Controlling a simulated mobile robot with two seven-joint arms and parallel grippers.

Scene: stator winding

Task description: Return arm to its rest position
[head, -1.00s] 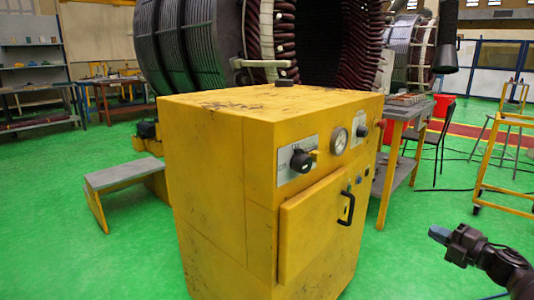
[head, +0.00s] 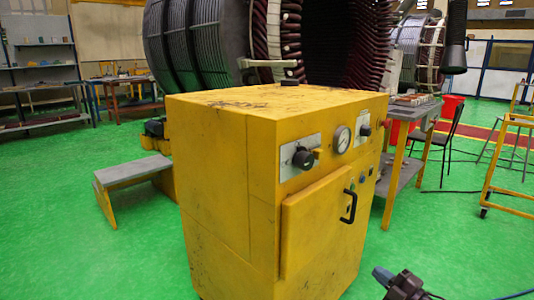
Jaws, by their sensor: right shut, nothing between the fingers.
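My right gripper (head: 383,275) shows at the bottom edge, right of centre, in the head view. Its fingers are together with nothing between them. It is in front of and to the right of the yellow cabinet (head: 225,190), apart from it in the picture. Most of my right arm is below the frame. My left gripper is not in view. The cabinet has a closed door with a black handle (head: 349,206), a black knob (head: 303,158) and a round gauge (head: 341,140).
A large stator (head: 200,45) stands behind the cabinet. A grey step (head: 133,170) is at the left. A work table (head: 405,165), a black chair (head: 451,140) and a yellow frame (head: 507,165) stand at the right. Green floor is clear at the lower left and lower right.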

